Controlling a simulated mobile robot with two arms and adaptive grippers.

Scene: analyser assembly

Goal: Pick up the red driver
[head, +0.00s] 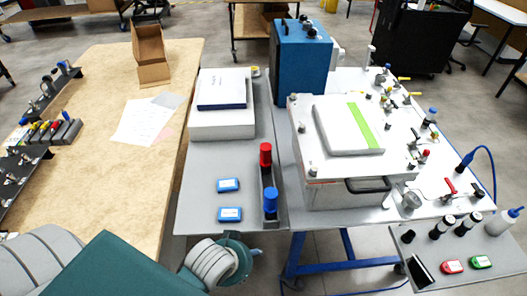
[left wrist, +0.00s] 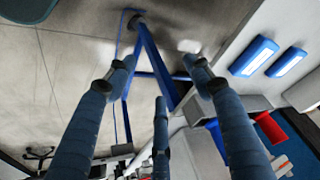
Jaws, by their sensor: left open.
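The red driver (head: 265,155) stands upright in a narrow dark holder (head: 268,182) along the right edge of the grey table. In the left wrist view a red part (left wrist: 272,128), likely this driver, shows at the right, partly hidden. A blue driver (head: 270,203) stands in the same holder, nearer to me. My left gripper (left wrist: 160,75) is open, its three fingers spread with nothing between them. In the head view my left wrist is at the table's front edge, short of the drivers, and the fingertips are hidden. My right gripper is not in view.
Two small blue boxes (head: 228,185) (head: 230,214) lie left of the holder. A white box (head: 222,115) stands farther back. The white analyser housing (head: 340,135) stands close on the right. The wooden table (head: 100,130) is at the left. Grey tabletop around the blue boxes is clear.

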